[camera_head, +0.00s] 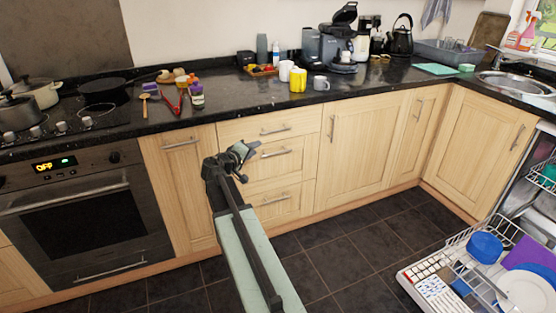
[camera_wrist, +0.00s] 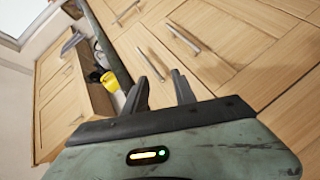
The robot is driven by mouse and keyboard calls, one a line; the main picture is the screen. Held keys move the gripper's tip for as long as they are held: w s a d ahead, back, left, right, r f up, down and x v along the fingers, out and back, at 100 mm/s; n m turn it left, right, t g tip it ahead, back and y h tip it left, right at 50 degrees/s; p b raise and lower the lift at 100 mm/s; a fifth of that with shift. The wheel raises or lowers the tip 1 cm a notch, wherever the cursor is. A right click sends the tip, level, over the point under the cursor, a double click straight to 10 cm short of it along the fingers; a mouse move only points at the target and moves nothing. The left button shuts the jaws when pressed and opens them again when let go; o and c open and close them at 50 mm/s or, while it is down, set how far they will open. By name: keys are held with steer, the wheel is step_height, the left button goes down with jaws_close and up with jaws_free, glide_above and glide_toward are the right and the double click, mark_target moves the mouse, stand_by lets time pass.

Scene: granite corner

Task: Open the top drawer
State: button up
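The top drawer (camera_head: 240,129) is a narrow light-wood front just under the dark counter, with a bar handle (camera_head: 275,131). It looks closed. My gripper (camera_head: 250,150) is in front of the drawer stack, overlapping the left part of the drawer below the top one in the head view. Bar handles show beyond the fingers there, one nearer the counter (camera_wrist: 127,12) and one further right (camera_wrist: 182,37).
Two lower drawers have handles (camera_head: 276,153) and (camera_head: 271,200). An oven (camera_head: 85,220) stands to the left. An open dishwasher rack (camera_head: 440,290) with dishes is at the lower right. A yellow mug (camera_head: 298,80) stands on the counter. Tiled floor (camera_head: 345,250) between is clear.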

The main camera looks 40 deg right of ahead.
mark_target(277, 131)
steer(key=w+d+n+t+h+b, duration=0.1)
steer(key=d, duration=0.5)
steer(key=w+d+n+t+h+b, duration=0.1)
steer(key=w+d+b, duration=0.1)
steer(key=d, duration=0.3)
steer(key=w+d+n+t+h+b, duration=0.1)
steer(key=d+n+b, duration=0.1)
steer(key=d, duration=0.4)
steer(key=shift+w+d+f, duration=0.3)
steer(key=shift+w+d, duration=0.05)
jaws_close()
steer(key=shift+a, duration=0.1)
stand_by(0.5)
